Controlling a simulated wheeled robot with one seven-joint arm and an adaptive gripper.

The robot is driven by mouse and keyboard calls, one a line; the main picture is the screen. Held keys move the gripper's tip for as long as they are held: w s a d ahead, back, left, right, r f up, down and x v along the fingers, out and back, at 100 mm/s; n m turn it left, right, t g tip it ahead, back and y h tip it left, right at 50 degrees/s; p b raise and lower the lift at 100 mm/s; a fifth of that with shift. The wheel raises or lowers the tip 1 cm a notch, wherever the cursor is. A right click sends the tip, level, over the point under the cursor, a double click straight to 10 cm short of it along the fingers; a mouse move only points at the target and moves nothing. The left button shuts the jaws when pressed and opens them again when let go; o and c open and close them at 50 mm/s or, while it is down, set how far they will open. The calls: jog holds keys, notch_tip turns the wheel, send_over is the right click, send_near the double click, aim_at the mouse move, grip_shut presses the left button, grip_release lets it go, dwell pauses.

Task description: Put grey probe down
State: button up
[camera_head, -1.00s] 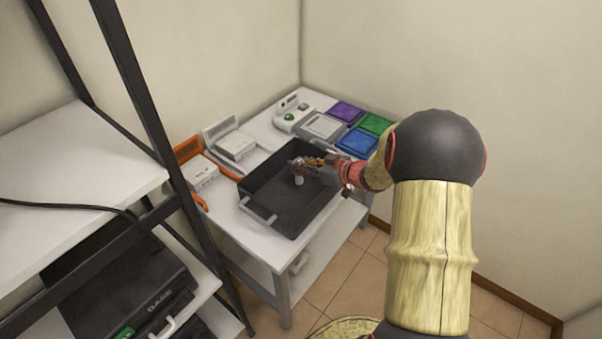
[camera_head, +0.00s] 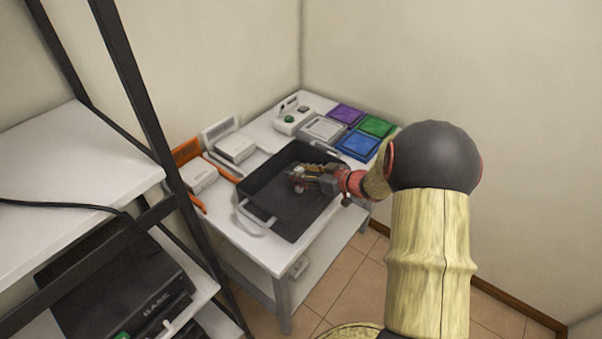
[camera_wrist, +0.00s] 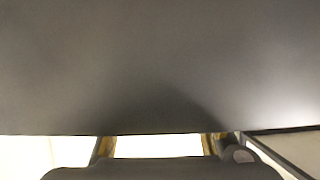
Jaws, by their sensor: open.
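My gripper (camera_head: 298,179) is low inside the black tray (camera_head: 258,196), near its middle, with its jaws open. A small pale grey piece (camera_head: 299,189) shows just below the fingertips in the head view; it may be the grey probe, but it is too small to be sure. In the wrist view the dark tray surface fills most of the picture, with the two fingers at the lower edge. A grey rounded thing (camera_wrist: 239,154) shows beside the right finger there. I cannot tell whether it touches the finger.
The tray stands on a white table (camera_head: 243,235), its walls close around my gripper. Behind are a purple block (camera_head: 346,114), a green block (camera_head: 376,126), a blue block (camera_head: 357,144) and white devices (camera_head: 235,148). A black-framed shelf (camera_head: 150,120) stands at the left.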

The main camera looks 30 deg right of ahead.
jog(key=shift+r, duration=0.1)
jog(key=shift+s+r, duration=0.15)
jog(key=p+v, duration=0.5)
jog(key=v, duration=0.6)
jog(key=shift+s+d+r, duration=0.15)
jog(key=shift+s, duration=0.05)
jog(key=w+d+r+h, duration=0.2)
jog(key=w+r+h, duration=0.35)
jog(key=r, duration=0.35)
jog(key=s+a+r+m+g+h, duration=0.2)
jog(key=s+a+r+m+h, duration=0.15)
jog(key=r, duration=0.55)
jog(key=s+a+g+y, duration=0.4)
jog(key=s+a+g, duration=0.1)
jog(key=s+a, duration=1.6)
jog(key=shift+s+a, duration=0.25)
jog(key=shift+a, duration=0.65)
jog(key=shift+f+m, duration=0.1)
jog(key=shift+m, duration=0.15)
